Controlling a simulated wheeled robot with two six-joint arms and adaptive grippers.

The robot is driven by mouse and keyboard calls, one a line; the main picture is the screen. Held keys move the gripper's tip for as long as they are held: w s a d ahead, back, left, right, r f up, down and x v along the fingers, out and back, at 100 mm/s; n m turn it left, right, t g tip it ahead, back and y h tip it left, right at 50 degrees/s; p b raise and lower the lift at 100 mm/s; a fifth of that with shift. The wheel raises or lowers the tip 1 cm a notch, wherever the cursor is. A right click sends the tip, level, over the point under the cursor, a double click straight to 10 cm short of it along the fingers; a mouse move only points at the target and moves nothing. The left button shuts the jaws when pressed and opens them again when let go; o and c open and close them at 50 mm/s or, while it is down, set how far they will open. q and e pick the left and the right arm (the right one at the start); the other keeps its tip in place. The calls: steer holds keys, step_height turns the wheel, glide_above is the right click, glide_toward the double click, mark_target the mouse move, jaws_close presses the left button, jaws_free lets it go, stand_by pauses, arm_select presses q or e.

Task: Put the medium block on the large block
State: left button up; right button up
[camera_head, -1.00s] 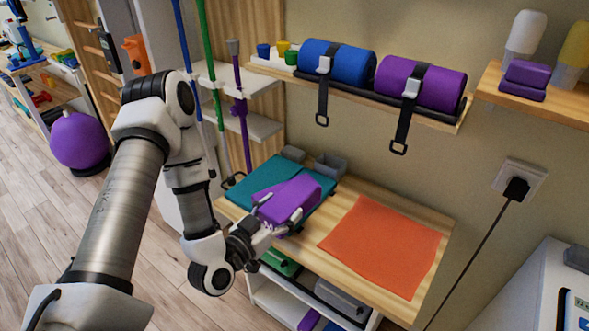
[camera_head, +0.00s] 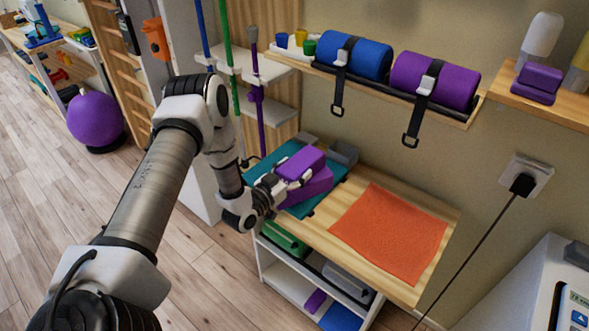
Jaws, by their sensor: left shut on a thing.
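The medium block (camera_head: 301,160) is purple and held in my left gripper (camera_head: 292,176), whose fingers are shut on it. It is over the large block (camera_head: 312,188), also purple, which lies on a teal mat (camera_head: 270,166) on the wooden bench top. The two blocks overlap in the picture, and I cannot tell whether they touch. My gripper and wrist hide the near left part of the large block. My right gripper is not in view.
An orange cloth (camera_head: 388,232) covers the right part of the bench top (camera_head: 440,222). Grey blocks (camera_head: 343,153) stand behind the purple ones. Above, a wall shelf (camera_head: 455,117) holds blue and purple rolls. A purple pole (camera_head: 257,100) stands left of the bench.

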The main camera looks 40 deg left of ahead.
arm_select(q)
steer(key=shift+s+f, duration=0.1)
steer(key=o, duration=1.1)
steer(key=shift+o, duration=0.7)
